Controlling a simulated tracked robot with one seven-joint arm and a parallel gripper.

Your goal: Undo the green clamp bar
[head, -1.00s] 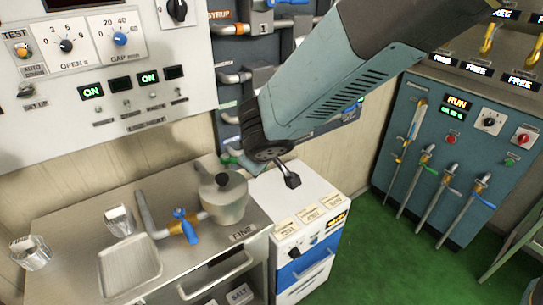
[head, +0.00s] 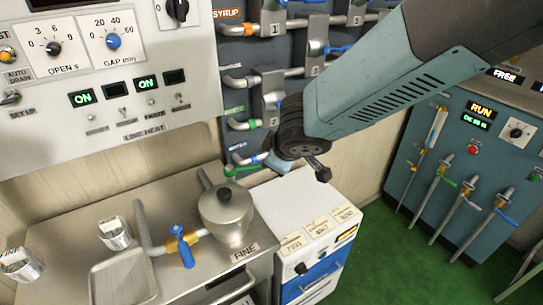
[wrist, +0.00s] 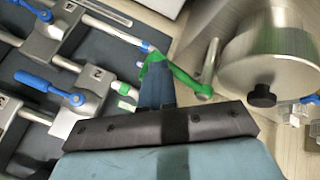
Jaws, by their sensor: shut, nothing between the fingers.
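The green clamp bar (wrist: 182,76) shows in the wrist view as a bright green lever, with a bend at its left end and a round eye at its right end. It sits by a pipe end with a blue band. In the head view the green bar (head: 243,172) is small, low on the dark pipe panel, left of my wrist. My gripper (wrist: 155,66) is shut and empty. Its fingertips reach the bent left part of the bar and overlap it in the picture. I cannot tell whether they touch. In the head view my gripper (head: 277,162) is mostly hidden behind my wrist.
Several similar clamps with blue bars (wrist: 47,83) sit on the pipe panel to the left. A steel kettle (head: 228,212) with a black knob stands on the counter close by. A white cabinet (head: 292,207) is beside it. Green floor (head: 385,240) is open at right.

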